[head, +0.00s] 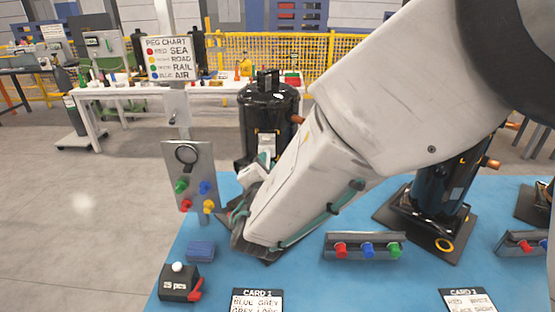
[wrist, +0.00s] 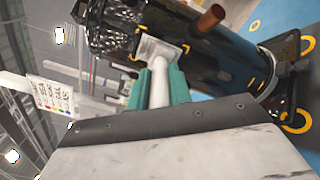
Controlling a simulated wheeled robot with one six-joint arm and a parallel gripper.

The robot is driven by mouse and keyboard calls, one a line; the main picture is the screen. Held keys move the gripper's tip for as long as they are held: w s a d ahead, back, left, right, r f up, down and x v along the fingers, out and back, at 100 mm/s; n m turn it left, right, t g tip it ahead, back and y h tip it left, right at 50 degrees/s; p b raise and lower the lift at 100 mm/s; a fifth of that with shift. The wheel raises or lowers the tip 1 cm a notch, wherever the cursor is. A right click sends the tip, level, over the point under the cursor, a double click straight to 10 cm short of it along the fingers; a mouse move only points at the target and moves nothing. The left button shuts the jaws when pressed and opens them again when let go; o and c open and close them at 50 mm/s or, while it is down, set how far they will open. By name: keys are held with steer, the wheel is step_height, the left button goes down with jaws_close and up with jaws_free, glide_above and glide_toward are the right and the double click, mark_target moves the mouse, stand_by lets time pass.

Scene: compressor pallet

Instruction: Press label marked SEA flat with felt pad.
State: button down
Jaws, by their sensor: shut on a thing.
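The black compressor (head: 268,112) stands behind my arm at the back of the blue pallet; its dark body also fills the upper right in the wrist view (wrist: 225,60). My gripper (wrist: 157,88) has green fingers shut on the pale handle of the felt pad tool (wrist: 159,76). The tool's flat, pale head (wrist: 160,47) lies over the compressor's side, within yellow corner marks. I cannot tell whether it touches. In the head view a pale patch (head: 267,143) shows on the compressor front. No SEA lettering is readable there, and the label may be hidden behind the head.
A peg panel (head: 190,175) with coloured knobs stands left of my arm. A blue block (head: 200,251) and a dark "25 pcs" box (head: 179,284) sit at front left. A coloured valve rail (head: 365,247) and another compressor (head: 440,190) stand right. The peg chart (head: 170,60) is behind.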

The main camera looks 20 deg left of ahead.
steer(key=shift+s, duration=0.1)
steer(key=shift+v, duration=1.65)
steer(key=shift+w+a+f, duration=0.15)
steer(key=shift+w+f, duration=0.35)
steer(key=shift+w, duration=0.15)
steer(key=shift+w+a+f, duration=0.15)
steer(key=shift+w+f, duration=0.35)
steer(key=shift+w, duration=0.15)
steer(key=shift+w+a, duration=0.1)
steer(key=shift+w, duration=0.3)
steer(key=shift+v, duration=1.75)
